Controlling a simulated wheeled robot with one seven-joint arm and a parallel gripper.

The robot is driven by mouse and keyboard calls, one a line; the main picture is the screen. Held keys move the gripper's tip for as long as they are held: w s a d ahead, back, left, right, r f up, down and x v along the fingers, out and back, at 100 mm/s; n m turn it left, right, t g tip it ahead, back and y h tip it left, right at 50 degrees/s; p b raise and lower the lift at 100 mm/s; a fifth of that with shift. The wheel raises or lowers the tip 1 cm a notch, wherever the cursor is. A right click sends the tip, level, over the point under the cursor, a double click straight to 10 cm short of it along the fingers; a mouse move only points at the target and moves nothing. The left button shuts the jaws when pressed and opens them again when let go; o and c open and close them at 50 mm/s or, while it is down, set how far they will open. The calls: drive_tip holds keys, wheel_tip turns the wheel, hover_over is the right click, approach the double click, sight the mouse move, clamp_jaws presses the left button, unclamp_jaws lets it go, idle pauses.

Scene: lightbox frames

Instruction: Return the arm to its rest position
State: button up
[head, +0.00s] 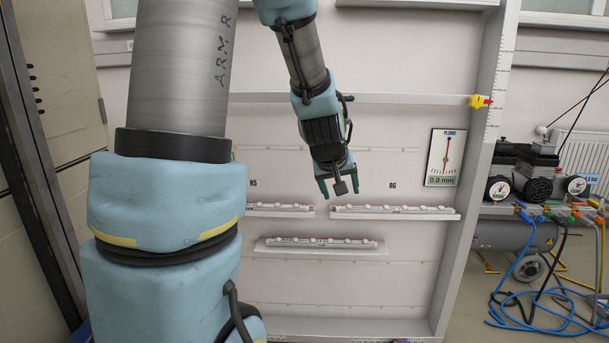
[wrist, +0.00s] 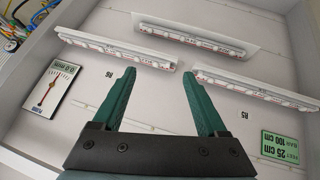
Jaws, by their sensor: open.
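My gripper (head: 339,185) hangs in front of the pale wall panel in the head view, pointing down. In the wrist view my gripper (wrist: 157,88) shows two green fingers spread apart with nothing between them. My arm comes down from the top of the head view, its blue and grey links bent at the elbow. The fingertips are near the ledges in the picture, but I cannot tell how far in front of them they are.
Ledges carry light bars: upper right (head: 394,209), upper left (head: 279,207) and lower middle (head: 320,242). A dial sign (head: 446,157) reads 0.0 mm. A frame post (head: 465,190) bounds the panel at right. Beyond it stand a compressor (head: 523,172) and blue hoses (head: 535,305).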

drive_tip(key=s+a+f+m+g+y, duration=0.1)
drive_tip(key=s+a+f+g+y, duration=0.35)
drive_tip(key=s+a, duration=1.05)
wheel_tip(320, 180, up, 21)
drive_tip(key=s+h+p, duration=0.1)
drive_tip(key=p, duration=2.1)
drive_tip(key=shift+g+h+p, duration=0.35)
drive_tip(key=shift+g, duration=0.1)
drive_tip(key=shift+a, duration=0.1)
